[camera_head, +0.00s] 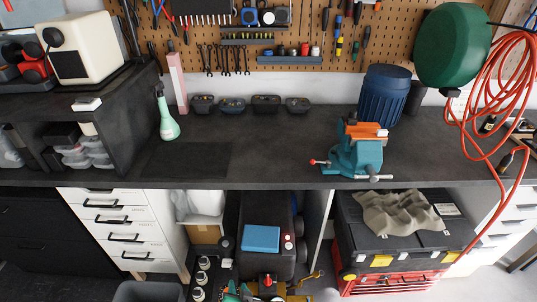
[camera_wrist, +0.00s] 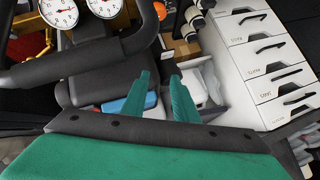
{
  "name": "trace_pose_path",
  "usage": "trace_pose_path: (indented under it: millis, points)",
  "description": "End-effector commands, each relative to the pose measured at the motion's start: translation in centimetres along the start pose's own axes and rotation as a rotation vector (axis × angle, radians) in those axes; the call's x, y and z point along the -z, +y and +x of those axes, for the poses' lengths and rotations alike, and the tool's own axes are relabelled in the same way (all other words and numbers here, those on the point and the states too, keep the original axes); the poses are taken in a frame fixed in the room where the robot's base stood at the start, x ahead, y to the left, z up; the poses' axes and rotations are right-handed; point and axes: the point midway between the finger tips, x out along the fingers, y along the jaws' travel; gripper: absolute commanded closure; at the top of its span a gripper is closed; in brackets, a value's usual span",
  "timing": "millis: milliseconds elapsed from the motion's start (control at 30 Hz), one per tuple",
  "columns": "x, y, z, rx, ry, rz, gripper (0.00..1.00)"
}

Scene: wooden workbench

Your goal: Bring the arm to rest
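My gripper (camera_wrist: 160,75) shows in the wrist view, with two green fingers apart and nothing between them. It is in front of the space under the bench. A dark machine with two white dial gauges (camera_wrist: 82,8) and a black handle is close by at the upper left of that view. A blue box (camera_wrist: 131,103) lies behind the left finger; it also shows in the head view (camera_head: 261,239). In the head view a small green part (camera_head: 236,292) shows at the bottom edge; I cannot tell whether it is my gripper.
The dark workbench top (camera_head: 270,150) is largely clear. A blue vise (camera_head: 355,152), a spray bottle (camera_head: 166,118) and a blue barrel (camera_head: 385,95) stand on it. White drawers (camera_head: 125,225) are at left below, and a black-and-red toolbox (camera_head: 395,265) with a cloth at right.

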Motion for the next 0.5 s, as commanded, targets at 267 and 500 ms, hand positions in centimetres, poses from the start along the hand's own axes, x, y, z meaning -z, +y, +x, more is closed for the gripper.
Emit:
trace_pose_path:
  millis: [267,500]
  points:
    - [-1.9,1.6,-8.1,-0.017,0.226,0.018,0.73]
    - [-4.7,3.4,-15.4,-0.068,0.338,-0.047,0.73]
